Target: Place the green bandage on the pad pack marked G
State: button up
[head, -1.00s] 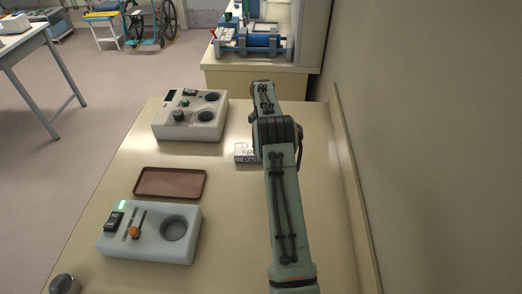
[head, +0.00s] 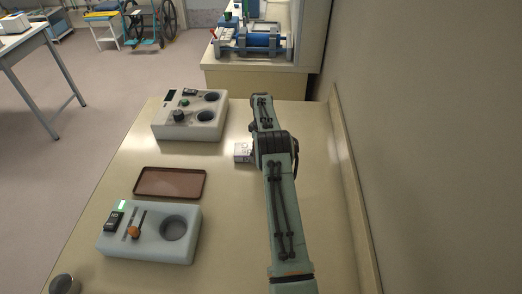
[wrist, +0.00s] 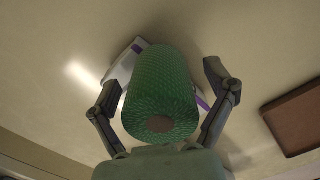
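The green bandage (wrist: 162,90) is a textured roll with a brown core end, in the middle of the wrist view. My gripper (wrist: 165,82) has one finger on each side of it, with gaps showing between the fingers and the roll. A white pack with purple edging (wrist: 121,70) lies behind the roll, mostly covered by it. Whether the roll touches the pack cannot be told. In the head view a small white pack (head: 242,152) shows beside my arm; its marking is not readable. My arm hides the gripper and the bandage there.
A brown tray (head: 170,182) lies on the table to the left. A grey device with an orange knob (head: 150,246) stands in front of it, and another grey device (head: 190,128) stands behind. A wall runs along the right. Bare table (head: 225,215) lies between tray and arm.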

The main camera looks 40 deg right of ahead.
jog(key=shift+r, duration=0.1)
notch_tip(320, 180, up, 12)
jog(key=shift+a+r, duration=0.1)
jog(key=s+a+r, duration=0.3)
jog(key=a+r, duration=0.2)
jog(key=a, duration=0.2)
jog(key=s+a+r+m, duration=0.1)
jog(key=s+a+r, duration=0.25)
jog(key=a, duration=0.45)
jog(key=s+a+r, duration=0.2)
jog(key=a+r, duration=0.3)
jog(key=a, duration=0.2)
jog(key=s+a+f, duration=0.1)
jog(key=s+a, duration=0.3)
jog(key=s, duration=0.3)
jog(key=s+a+f+m, duration=0.1)
jog(key=s+a, duration=0.3)
jog(key=s, duration=0.4)
jog(key=s+a+f+y, duration=0.1)
jog(key=s+a+f, duration=0.2)
jog(key=s, duration=0.4)
jog(key=shift+s+a, duration=0.4)
jog(key=shift+a, duration=0.05)
jog(key=shift+w, duration=0.1)
jog(key=shift+c, duration=0.2)
